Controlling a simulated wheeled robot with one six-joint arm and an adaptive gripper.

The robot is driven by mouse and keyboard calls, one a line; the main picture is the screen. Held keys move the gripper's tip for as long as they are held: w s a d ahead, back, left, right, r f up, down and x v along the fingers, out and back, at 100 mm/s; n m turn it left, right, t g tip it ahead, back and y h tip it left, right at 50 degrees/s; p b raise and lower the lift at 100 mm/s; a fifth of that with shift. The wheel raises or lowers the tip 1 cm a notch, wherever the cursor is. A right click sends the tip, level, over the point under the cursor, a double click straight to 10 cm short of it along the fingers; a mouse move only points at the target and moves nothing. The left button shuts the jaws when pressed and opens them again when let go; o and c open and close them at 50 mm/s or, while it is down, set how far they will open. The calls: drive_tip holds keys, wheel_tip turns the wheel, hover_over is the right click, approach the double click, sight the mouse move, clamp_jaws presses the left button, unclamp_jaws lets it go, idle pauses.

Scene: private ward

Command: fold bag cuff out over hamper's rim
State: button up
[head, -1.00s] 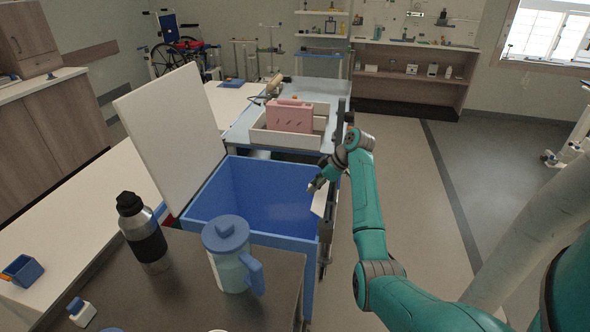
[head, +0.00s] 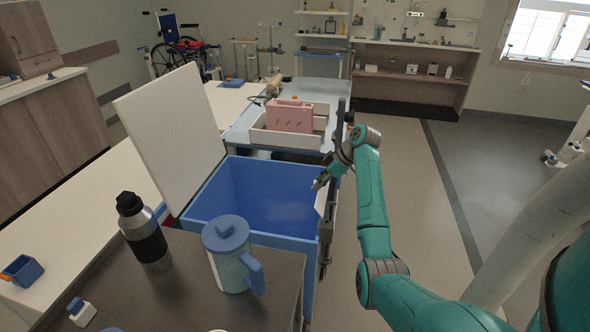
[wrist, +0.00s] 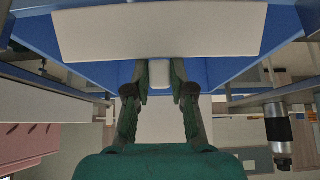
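The hamper is a blue bin (head: 262,190) with a tall white lid (head: 175,135) standing open on its left. A white flap, apparently the bag cuff (head: 321,203), shows at the hamper's right rim. In the wrist view a broad white panel (wrist: 160,30) lies across the blue hamper, with a small white tab (wrist: 160,74) below it. My gripper (head: 318,184) is at the right rim, beside the flap. In the wrist view its fingers (wrist: 160,85) are drawn partly together on either side of the tab. I cannot tell whether they press on it.
A dark table (head: 200,285) in front holds a blue-lidded jug (head: 230,260) and a black-and-steel bottle (head: 143,232). Behind the hamper, a tray (head: 262,135) holds a pink case (head: 290,117). Open floor (head: 410,190) lies to the right.

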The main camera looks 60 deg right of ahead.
drive_tip(key=shift+s+d+r, duration=0.3)
drive_tip(key=shift+s+r, duration=0.1)
drive_tip(key=shift+s, duration=0.4)
drive_tip(key=shift+s+d+r, duration=0.1)
drive_tip(key=shift+s+d, duration=0.25)
drive_tip(key=shift+s, duration=0.5)
drive_tip(key=shift+s+d+f, duration=0.15)
drive_tip(key=shift+s+d, duration=0.05)
drive_tip(key=shift+s, duration=0.25)
drive_tip(key=shift+s+d+f, duration=0.1)
drive_tip(key=shift+s+d, duration=0.1)
drive_tip(key=shift+s, duration=0.2)
drive_tip(key=o, duration=1.5)
drive_tip(key=shift+r, duration=0.1)
drive_tip(key=shift+o, duration=0.2)
